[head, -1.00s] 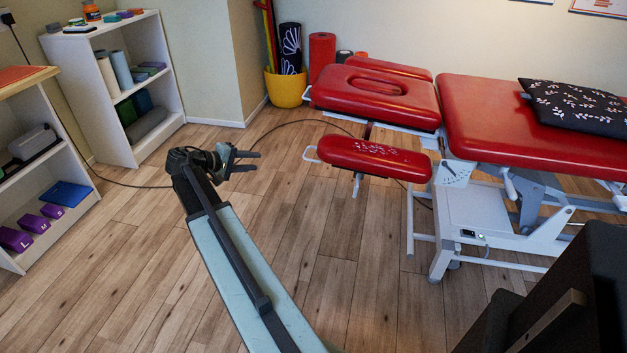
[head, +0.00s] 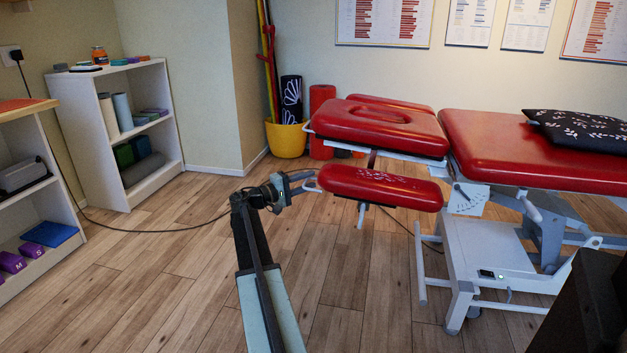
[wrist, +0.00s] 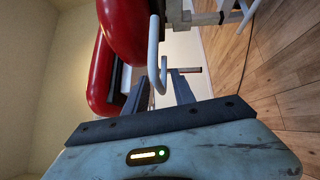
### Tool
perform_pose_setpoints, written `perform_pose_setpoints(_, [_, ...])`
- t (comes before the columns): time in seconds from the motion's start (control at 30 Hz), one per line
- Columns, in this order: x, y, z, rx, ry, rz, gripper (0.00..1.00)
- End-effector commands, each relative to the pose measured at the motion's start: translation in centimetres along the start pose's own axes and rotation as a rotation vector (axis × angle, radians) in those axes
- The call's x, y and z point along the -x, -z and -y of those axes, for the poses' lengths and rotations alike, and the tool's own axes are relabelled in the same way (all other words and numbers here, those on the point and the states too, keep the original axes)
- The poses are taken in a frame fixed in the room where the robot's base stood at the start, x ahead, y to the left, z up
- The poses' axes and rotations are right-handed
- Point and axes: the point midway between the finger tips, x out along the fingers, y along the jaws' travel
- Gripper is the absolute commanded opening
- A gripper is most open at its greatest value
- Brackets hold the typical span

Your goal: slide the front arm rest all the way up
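The front arm rest (head: 378,188) is a red padded bar with a pale sprig pattern, beside and below the head end of the red treatment table (head: 500,150). A white loop handle (wrist: 153,45) sticks out from its left end. My gripper (head: 303,182) is at that handle, pointing right. In the wrist view my gripper (wrist: 156,80) is open, and the bend of the handle shows between its two dark fingers. I cannot tell whether they touch it. The arm rest's red end (wrist: 122,30) fills the upper middle of the wrist view.
The head section (head: 378,128) with its face hole lies above and behind the arm rest. The white table frame (head: 480,270) stands to the right. A yellow pot (head: 286,140) and shelves (head: 135,130) stand further back. A cable crosses the floor.

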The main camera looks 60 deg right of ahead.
Motion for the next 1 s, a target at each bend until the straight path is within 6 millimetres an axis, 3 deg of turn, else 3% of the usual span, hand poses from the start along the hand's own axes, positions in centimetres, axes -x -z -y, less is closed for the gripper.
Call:
perform_pose_setpoints(0.17, [-2.0, 0.0, 0.0, 0.0, 0.0, 0.0, 0.31])
perform_pose_setpoints(0.43, [-2.3, 0.0, 0.1, 0.0, 0.001, 0.0, 0.31])
perform_pose_setpoints(0.57, [-2.3, 0.0, 0.1, 0.0, 0.001, 0.0, 0.0])
perform_pose_setpoints(1.0, [-2.2, 0.0, 0.0, 0.0, -0.001, -0.001, 0.0])
